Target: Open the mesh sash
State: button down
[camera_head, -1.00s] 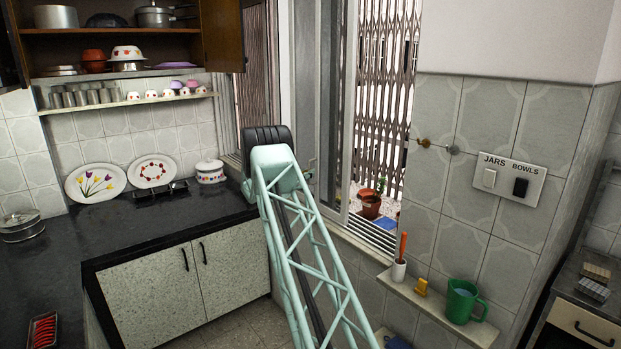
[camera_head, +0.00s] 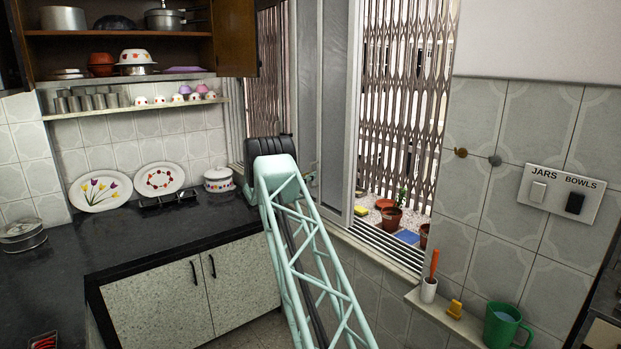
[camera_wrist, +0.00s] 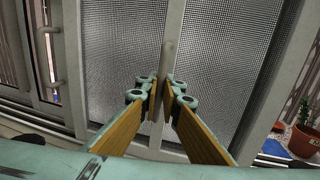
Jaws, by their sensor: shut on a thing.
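The mesh sash (camera_head: 338,110) is a grey fine-mesh panel in a pale frame, left of an open gap in the window. In the wrist view its mesh (camera_wrist: 215,60) fills the middle, with an upright bar handle (camera_wrist: 168,52) in front. My gripper (camera_wrist: 164,88) has its two fingers closed on the lower part of this handle, one on each side. In the head view my arm hides the gripper and the handle.
Behind the open gap is a folding metal grille (camera_head: 400,110). On the sill stand a potted plant (camera_head: 391,218) and a blue item (camera_head: 407,237). A tiled wall (camera_head: 480,190) bounds the gap at right. A counter (camera_head: 130,235) lies left; a shelf holds a green mug (camera_head: 503,325).

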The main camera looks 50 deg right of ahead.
jog(key=c, duration=2.9)
grip_release()
jog(key=shift+o, duration=0.2)
jog(key=shift+a, duration=0.15)
jog(key=a, duration=1.1)
jog(key=shift+w+a, duration=0.35)
jog(key=shift+a, duration=0.05)
